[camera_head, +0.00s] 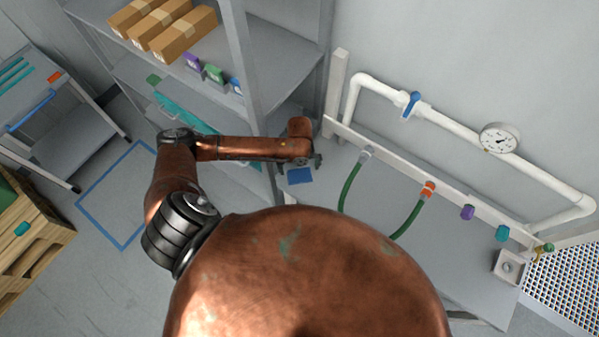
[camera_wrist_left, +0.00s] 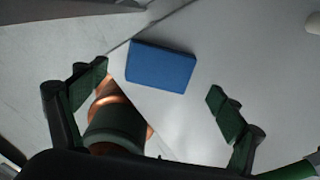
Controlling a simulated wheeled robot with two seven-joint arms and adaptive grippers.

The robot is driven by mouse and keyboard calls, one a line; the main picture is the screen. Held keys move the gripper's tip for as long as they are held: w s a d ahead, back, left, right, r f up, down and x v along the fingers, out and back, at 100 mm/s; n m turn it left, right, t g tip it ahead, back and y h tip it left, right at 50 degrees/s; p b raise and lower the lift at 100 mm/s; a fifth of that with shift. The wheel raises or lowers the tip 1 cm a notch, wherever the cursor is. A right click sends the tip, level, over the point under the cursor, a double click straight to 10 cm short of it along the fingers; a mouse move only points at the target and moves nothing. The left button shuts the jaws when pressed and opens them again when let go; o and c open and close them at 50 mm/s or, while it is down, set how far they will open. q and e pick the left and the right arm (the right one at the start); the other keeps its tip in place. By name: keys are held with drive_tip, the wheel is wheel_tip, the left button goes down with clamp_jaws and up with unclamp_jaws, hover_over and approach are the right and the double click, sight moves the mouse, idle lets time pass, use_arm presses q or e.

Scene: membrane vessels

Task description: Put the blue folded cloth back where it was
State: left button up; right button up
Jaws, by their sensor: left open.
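The blue folded cloth (camera_head: 300,176) lies flat on the grey bench top near its left end, beside the shelf post. It also shows in the left wrist view (camera_wrist_left: 161,66), ahead of the fingertips and roughly between them. My left gripper (camera_head: 302,161) is just above and behind the cloth in the head view. In the left wrist view its two fingers (camera_wrist_left: 158,100) are spread wide with nothing between them. The cloth appears apart from both fingers. My right gripper is not in view.
A shelf unit with cardboard boxes (camera_head: 164,27) and small coloured boxes (camera_head: 213,73) stands left of the bench. Green hoses (camera_head: 350,187) hang from a rail with a white pipe and gauge (camera_head: 499,138) behind. The bench middle is partly hidden by my arm.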

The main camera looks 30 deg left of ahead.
sight(300, 174)
use_arm(q)
wheel_tip(300, 174, up, 8)
drive_tip(key=shift+f, duration=0.15)
idle(0.6)
